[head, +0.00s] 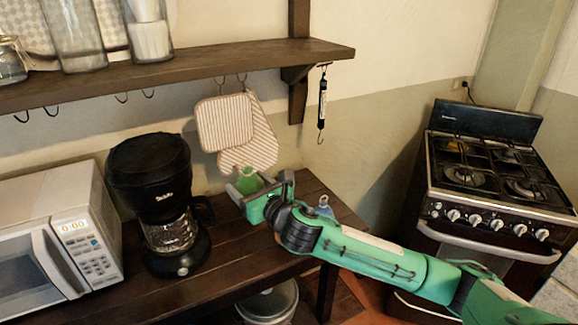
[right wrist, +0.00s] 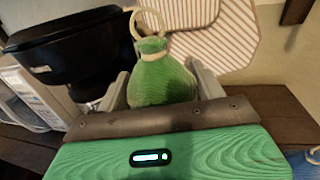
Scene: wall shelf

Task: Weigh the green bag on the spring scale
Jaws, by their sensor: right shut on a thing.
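The green bag (right wrist: 160,80) has a tan tie and a pale ring at its top. It sits upright between the fingers of my right gripper (right wrist: 160,92), which is shut on it. In the head view the bag (head: 248,182) shows partly behind my right gripper (head: 258,190), in front of the pot holders and above the counter. The spring scale (head: 322,102) hangs at the right end of the wall shelf, with its lower hook empty. It is to the right of my right gripper and higher. My left gripper is not in view.
The shelf (head: 200,75) has hooks below it, holding striped pot holders (head: 226,124). A black coffee maker (head: 152,190) and a microwave (head: 60,235) stand left on the wooden counter (head: 225,245). A blue item (head: 324,208) lies at its right. A stove (head: 480,170) stands far right.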

